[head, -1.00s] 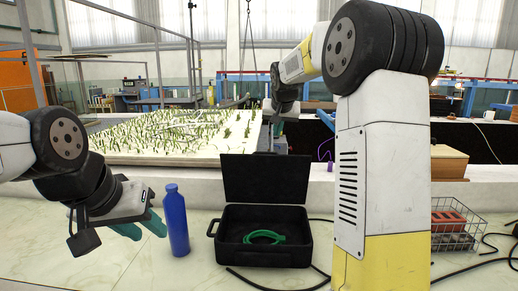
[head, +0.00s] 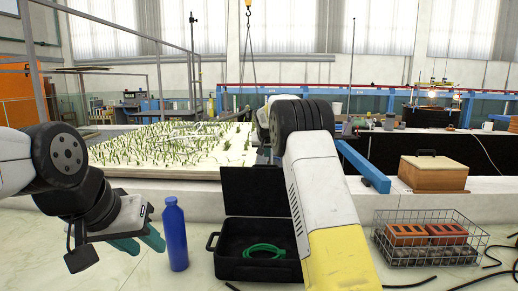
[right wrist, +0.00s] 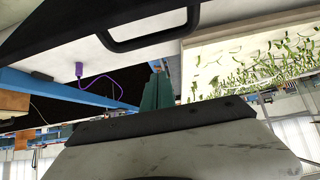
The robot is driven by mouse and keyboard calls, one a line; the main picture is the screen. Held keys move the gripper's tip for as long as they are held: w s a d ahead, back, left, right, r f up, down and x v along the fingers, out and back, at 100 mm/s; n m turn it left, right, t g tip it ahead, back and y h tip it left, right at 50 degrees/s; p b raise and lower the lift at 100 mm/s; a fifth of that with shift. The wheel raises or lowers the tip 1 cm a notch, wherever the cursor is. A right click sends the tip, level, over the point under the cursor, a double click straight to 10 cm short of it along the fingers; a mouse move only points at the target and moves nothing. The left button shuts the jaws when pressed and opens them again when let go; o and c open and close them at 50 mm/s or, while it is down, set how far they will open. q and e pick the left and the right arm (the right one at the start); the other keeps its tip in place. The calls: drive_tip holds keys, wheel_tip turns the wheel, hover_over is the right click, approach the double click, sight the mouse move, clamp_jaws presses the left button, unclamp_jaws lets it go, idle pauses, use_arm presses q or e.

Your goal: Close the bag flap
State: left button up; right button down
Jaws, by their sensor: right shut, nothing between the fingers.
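The black bag (head: 224,257) stands open on the pale counter, with a green coiled hose (head: 265,250) inside. Its flap (head: 252,192) stands upright at the back; my right arm covers its right part. In the right wrist view, a black part with a handle-shaped opening (right wrist: 103,38), apparently the bag's, crosses the top. My right gripper (right wrist: 158,84) shows there with its green fingers shut and empty, apart from that black part; in the head view it is hidden behind my arm. My left gripper (head: 138,242) is open and empty, left of the bag.
A blue bottle (head: 175,236) stands between my left gripper and the bag. A wire basket (head: 425,256) with bricks and dark stones, and black cables (head: 495,257), lie at right. A wooden box (head: 434,176) and a planted bed (head: 170,150) are behind.

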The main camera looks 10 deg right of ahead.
drive_tip(key=shift+s+a+f, duration=0.2)
drive_tip(key=shift+s+f, duration=0.35)
drive_tip(key=shift+s, duration=0.2)
drive_tip(key=shift+s+a+f, duration=0.15)
drive_tip(key=shift+s+f, duration=0.4)
drive_tip(key=shift+s, duration=0.2)
